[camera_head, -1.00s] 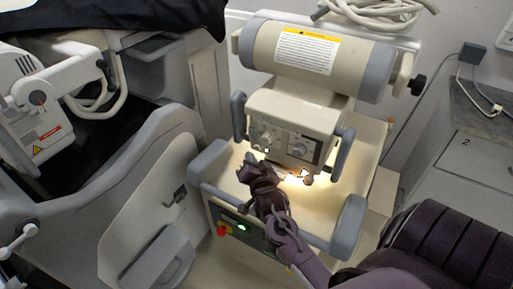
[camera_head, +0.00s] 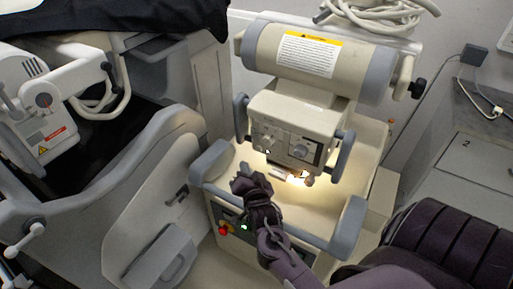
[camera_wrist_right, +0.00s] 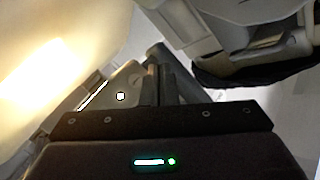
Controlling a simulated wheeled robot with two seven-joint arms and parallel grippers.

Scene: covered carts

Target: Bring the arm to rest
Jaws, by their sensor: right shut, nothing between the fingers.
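My right gripper (camera_head: 242,180) is at the front left of the cream cart's top, by its grey corner bumper. It is shut and empty, and its arm comes in from the lower right. In the right wrist view the shut fingers (camera_wrist_right: 160,72) show at the middle, with no object between them. My left gripper is in neither view.
The cream cart (camera_head: 330,205) carries a control box (camera_head: 292,127) with a lit spot under it and a large cylinder (camera_head: 318,57) above. A red knob (camera_head: 222,228) is on its front panel. Grey-white equipment (camera_head: 150,150) stands at left. A numbered cabinet (camera_head: 470,160) is at right.

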